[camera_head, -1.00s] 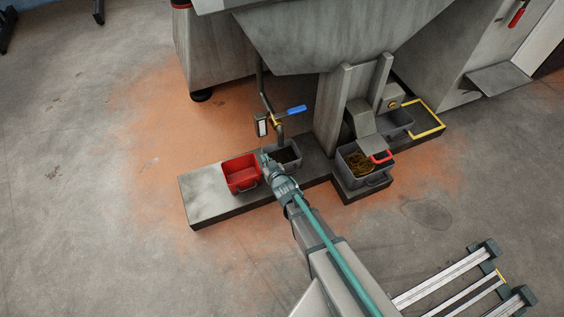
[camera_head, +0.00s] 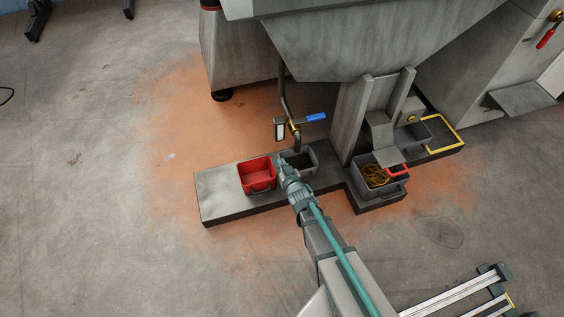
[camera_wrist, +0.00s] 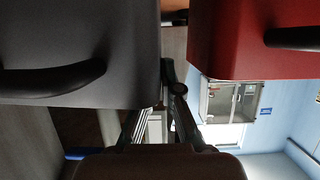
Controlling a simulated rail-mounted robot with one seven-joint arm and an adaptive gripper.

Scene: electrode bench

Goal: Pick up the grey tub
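A grey tub (camera_head: 306,174) with dark contents stands on the low plinth below the pipe, right of the red tub (camera_head: 257,176). My gripper (camera_head: 283,164) is at the gap between these two tubs, close to the grey tub's left side. In the wrist view the grey tub (camera_wrist: 110,40) fills the upper left, its dark handle showing, and the red tub (camera_wrist: 230,45) is at upper right. My gripper's linkages (camera_wrist: 168,85) rise between them. The fingertips are partly hidden, so I cannot tell whether they touch the grey tub.
Another grey tub (camera_head: 394,190), holding yellow-brown coils and a red-handled item, stands to the right. A further grey tub (camera_head: 412,138) is behind it by a yellow frame. A pipe with a blue-handled valve (camera_head: 315,117) hangs above the plinth (camera_head: 222,202).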

